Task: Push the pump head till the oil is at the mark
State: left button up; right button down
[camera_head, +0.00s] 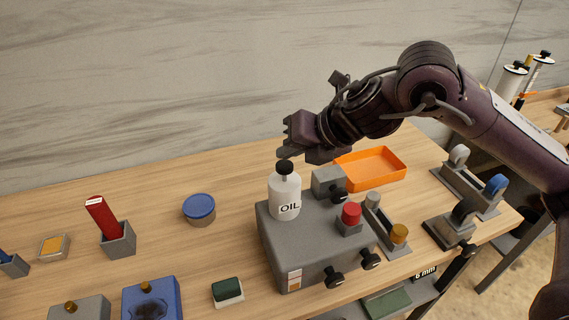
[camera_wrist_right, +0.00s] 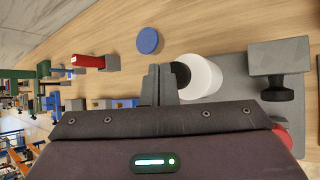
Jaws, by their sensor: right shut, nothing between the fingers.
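The white oil bottle (camera_head: 285,197), lettered "OIL", stands upright on the grey machine box (camera_head: 308,250). Its black pump head (camera_head: 285,167) is on top. No mark or oil level can be made out. My right gripper (camera_head: 284,152) is shut and empty, with its fingertips just above the pump head; I cannot tell whether they touch. In the right wrist view, the shut fingers (camera_wrist_right: 160,84) are beside the black pump head (camera_wrist_right: 181,75) and partly cover it, with the white bottle (camera_wrist_right: 203,78) to their right. My left gripper is not in view.
An orange tray (camera_head: 371,168) lies behind the box on the right. A red knob (camera_head: 351,214) and black side knobs are on the box. A blue-lidded tin (camera_head: 199,209), a red-handled tool in a grey holder (camera_head: 118,240) and a green-topped block (camera_head: 227,291) stand left.

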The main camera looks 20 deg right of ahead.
aim_at(290, 167)
jog(key=shift+f, duration=0.4)
jog(key=shift+f+b, duration=1.05)
jog(key=shift+b, duration=0.1)
dwell(0.7)
dwell(0.3)
jog(key=shift+r+p, duration=1.2)
jog(key=shift+r, duration=0.25)
notch_tip(290, 167, up, 5)
jog(key=p, duration=0.4)
jog(key=shift+r, duration=0.1)
